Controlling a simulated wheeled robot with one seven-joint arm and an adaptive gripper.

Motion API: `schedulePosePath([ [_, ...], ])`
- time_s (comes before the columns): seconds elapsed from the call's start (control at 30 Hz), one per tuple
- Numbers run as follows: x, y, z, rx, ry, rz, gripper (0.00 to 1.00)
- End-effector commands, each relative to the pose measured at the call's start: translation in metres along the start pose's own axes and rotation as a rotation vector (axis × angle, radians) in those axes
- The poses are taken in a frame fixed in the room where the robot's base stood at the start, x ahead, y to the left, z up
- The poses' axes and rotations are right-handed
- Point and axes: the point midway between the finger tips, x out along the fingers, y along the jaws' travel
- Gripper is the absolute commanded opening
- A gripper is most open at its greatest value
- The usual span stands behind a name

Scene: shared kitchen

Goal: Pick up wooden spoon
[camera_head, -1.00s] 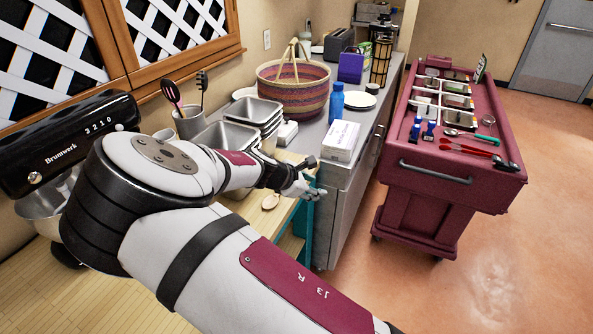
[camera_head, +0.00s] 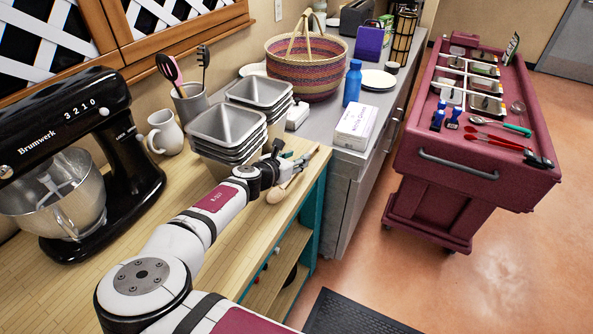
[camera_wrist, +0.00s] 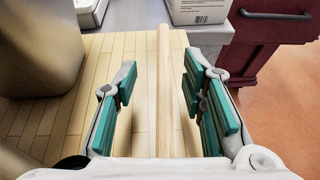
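The wooden spoon (camera_head: 275,195) lies on the light wood counter (camera_head: 213,262), close to its right edge, with its bowl toward me. My gripper (camera_head: 287,168) is low over its handle in the head view and hides part of it. In the wrist view the pale handle (camera_wrist: 164,70) runs lengthwise between the two teal-padded fingers of my gripper (camera_wrist: 164,95). The fingers are open, with a gap on both sides of the handle. The spoon's bowl is not visible in the wrist view.
Stacked metal pans (camera_head: 226,126) stand close left of my gripper. A utensil crock (camera_head: 190,103), white pitcher (camera_head: 165,132) and black stand mixer (camera_head: 110,150) are farther left. A white box (camera_head: 355,126) sits on the grey counter beyond. A maroon cart (camera_head: 470,170) stands to the right.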

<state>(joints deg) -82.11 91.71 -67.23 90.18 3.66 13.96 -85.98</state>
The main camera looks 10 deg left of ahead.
Motion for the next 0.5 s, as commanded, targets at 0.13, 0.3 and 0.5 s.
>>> schedulePosePath([
  [0.13, 0.020, 0.001, -0.001, 0.002, 0.000, -0.001, 0.38],
  [0.3, 0.027, -0.001, 0.000, 0.001, 0.000, -0.001, 0.38],
  [0.5, 0.056, -0.004, -0.002, 0.002, 0.000, -0.003, 0.38],
])
